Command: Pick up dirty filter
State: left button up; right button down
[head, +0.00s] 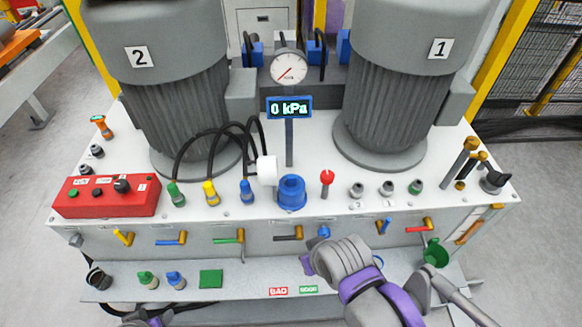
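No part is clearly recognisable as a dirty filter. A blue round housing (291,193) stands at the front middle of the white bench top. A white cylinder (266,170) is beside it on its left, at the same spot as the black hoses. My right gripper (312,262) is in front of the bench, below and right of the blue housing and close to a blue valve handle (323,231). Its finger opening is not clear. Only a small part of my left gripper (148,321) shows at the bottom edge, lower left.
Two large grey motors marked 2 (190,110) and 1 (390,105) fill the back. A gauge (289,67) and a display reading 0 kPa (289,108) stand between them. A red control box (106,196) is at left. The lower shelf (245,285) carries BAD (278,291) and GOOD (308,289) labels.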

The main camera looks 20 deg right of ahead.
aim_at(292, 184)
jog(key=j+z, duration=0.15)
jog(key=z, duration=0.25)
jog(key=k+j+z, duration=0.1)
jog(key=z, duration=0.3)
jog(key=k+j+z, duration=0.1)
jog(key=z, duration=0.3)
jog(key=k+j, duration=0.65)
